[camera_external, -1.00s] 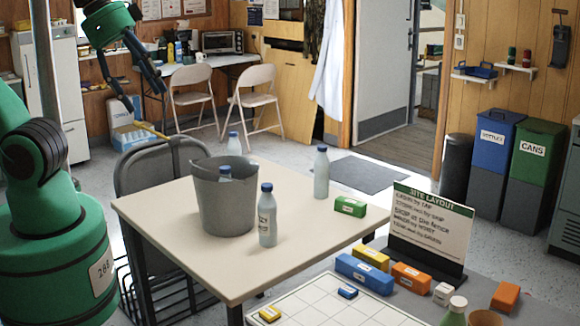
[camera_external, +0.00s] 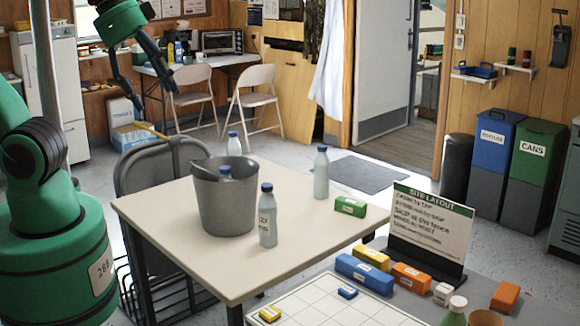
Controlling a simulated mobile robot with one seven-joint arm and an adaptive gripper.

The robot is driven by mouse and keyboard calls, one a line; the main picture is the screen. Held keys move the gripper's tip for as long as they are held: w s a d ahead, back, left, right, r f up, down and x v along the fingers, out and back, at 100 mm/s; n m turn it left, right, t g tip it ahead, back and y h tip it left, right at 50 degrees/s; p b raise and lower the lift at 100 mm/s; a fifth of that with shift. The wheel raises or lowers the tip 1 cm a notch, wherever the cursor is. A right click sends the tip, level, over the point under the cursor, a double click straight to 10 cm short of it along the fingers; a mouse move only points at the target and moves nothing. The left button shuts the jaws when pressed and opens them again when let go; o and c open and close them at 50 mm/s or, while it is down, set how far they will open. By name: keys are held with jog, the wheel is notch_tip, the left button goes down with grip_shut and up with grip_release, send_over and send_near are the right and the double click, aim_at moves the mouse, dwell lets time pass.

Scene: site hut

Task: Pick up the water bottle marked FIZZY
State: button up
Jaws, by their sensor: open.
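A pale water bottle with a blue cap (camera_external: 267,222) stands upright on the table (camera_external: 165,214), in front of the grey bucket (camera_external: 226,207). Its label is partly turned away; the letters showing look like "ZZY". Another blue-capped bottle (camera_external: 321,176) stands on the right of the table, with no readable label. A third bottle (camera_external: 234,146) shows behind the bucket, its lower part hidden. A blue cap (camera_external: 225,171) shows inside the bucket; most of that bottle is hidden. My gripper (camera_external: 155,97) is open and empty, high at the upper left, well away from the bottles.
A green box (camera_external: 350,206) lies near the table's right corner. A grey chair (camera_external: 150,168) stands against the far left side. In front are a site layout sign (camera_external: 432,228), several coloured blocks and a white grid board (camera_external: 325,305). The table's front left is clear.

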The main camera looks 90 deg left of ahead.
jog(key=w+a+f+m+g, duration=0.1)
jog(key=w+a+f+m, duration=0.1)
jog(key=w+a, duration=0.55)
jog(key=m+g+p, duration=0.3)
jog(key=m+g, duration=0.1)
jog(key=m, duration=0.2)
send_over(267, 184)
jog(key=f, duration=2.6)
jog(key=shift+w+d+f, duration=0.1)
jog(key=shift+d+f, duration=0.05)
jog(key=shift+d, duration=0.2)
jog(key=shift+a+f+m, duration=0.3)
jog(key=shift+f, duration=0.15)
jog(key=shift+f+b, duration=0.6)
jog(key=shift+f, duration=3.7)
